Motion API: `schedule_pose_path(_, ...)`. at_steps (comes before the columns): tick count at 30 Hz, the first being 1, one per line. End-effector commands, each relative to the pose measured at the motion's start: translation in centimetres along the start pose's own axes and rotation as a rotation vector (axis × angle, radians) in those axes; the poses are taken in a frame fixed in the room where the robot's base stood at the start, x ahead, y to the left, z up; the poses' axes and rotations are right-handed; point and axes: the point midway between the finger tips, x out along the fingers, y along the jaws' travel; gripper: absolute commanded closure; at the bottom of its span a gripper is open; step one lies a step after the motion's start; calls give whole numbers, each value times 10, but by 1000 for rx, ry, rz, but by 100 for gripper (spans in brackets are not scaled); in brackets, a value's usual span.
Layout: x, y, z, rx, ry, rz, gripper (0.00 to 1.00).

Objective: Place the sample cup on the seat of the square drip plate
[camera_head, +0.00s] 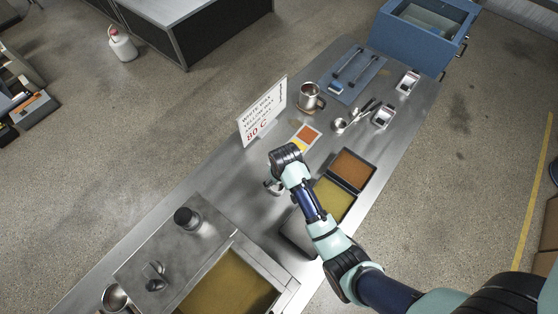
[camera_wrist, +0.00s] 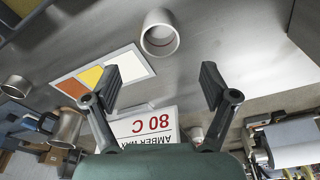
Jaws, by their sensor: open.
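A small pale metal cup (camera_wrist: 160,32), which looks like the sample cup, is on the steel bench with its round mouth visible in the wrist view. In the head view, only a small part of it (camera_head: 273,187) seems to show beside my gripper (camera_head: 283,168). In the wrist view, my gripper (camera_wrist: 163,82) is open and empty. Its fingers are spread on either side, apart from the cup. I cannot tell for sure which thing is the square drip plate; a flat steel plate (camera_head: 150,248) lies at lower left in the head view.
A sign (camera_head: 263,110) stands at the bench's back edge near a colour card (camera_head: 305,137). A metal mug (camera_head: 311,97) stands beyond. Amber (camera_head: 352,169) and yellow (camera_head: 334,199) pans lie right of my gripper. A dark-topped container (camera_head: 187,218) stands on the steel plate.

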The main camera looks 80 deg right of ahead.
Motion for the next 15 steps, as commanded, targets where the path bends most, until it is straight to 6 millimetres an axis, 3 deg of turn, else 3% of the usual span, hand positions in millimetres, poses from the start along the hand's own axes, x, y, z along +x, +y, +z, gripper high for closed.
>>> schedule_pose_path(7, 2, 0, 0, 0, 0, 0, 15)
schedule_pose_path(12, 31, 5, 0, 2, 2, 0, 15)
schedule_pose_path(15, 30, 6, -1, 1, 0, 0, 15)
